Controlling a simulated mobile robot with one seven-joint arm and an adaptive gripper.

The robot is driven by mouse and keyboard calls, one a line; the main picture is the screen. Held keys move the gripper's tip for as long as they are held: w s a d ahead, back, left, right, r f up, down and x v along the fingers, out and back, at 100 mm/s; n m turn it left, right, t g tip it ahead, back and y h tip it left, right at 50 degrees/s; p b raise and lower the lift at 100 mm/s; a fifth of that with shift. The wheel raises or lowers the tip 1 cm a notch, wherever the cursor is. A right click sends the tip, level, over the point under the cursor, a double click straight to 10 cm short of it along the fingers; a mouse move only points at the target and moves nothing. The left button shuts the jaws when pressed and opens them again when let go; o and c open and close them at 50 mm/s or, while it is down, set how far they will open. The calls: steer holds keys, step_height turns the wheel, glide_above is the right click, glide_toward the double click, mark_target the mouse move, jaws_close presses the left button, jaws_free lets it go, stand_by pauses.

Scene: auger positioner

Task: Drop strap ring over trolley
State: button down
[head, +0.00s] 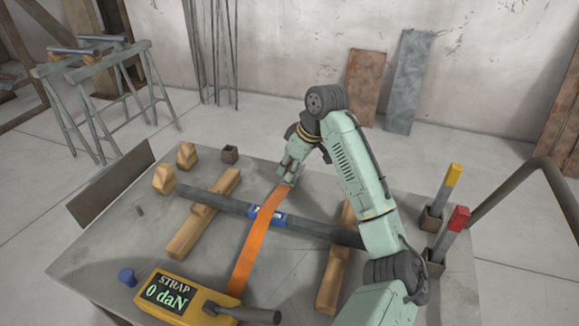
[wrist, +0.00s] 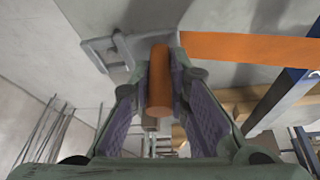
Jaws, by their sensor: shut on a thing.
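My gripper (head: 289,174) is beyond the dark bar, low over the far part of the table. In the wrist view, its two padded fingers are shut on an upright orange grip (wrist: 160,82). The grip stands by a grey metal end piece (wrist: 112,50) with an opening in it, which I take for the strap ring. The orange strap (head: 255,243) runs from the yellow box over the bar to my gripper; it also shows in the wrist view (wrist: 245,47). I cannot clearly identify the trolley. Whether the end piece touches anything below is hidden.
The dark bar (head: 320,232) with a blue labelled sleeve (head: 267,217) lies across wooden blocks (head: 205,213). The yellow box (head: 160,298) reads "STRAP 0 daN". Red-topped (head: 459,218) and yellow-topped (head: 453,174) posts stand at right. A blue knob (head: 127,276) is at front left.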

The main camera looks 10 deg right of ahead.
steer(key=shift+f+b, duration=0.9)
steer(key=shift+f, duration=1)
steer(key=c, duration=1.5)
jaws_free()
steer(key=shift+o, duration=0.2)
steer(key=v, duration=1.2)
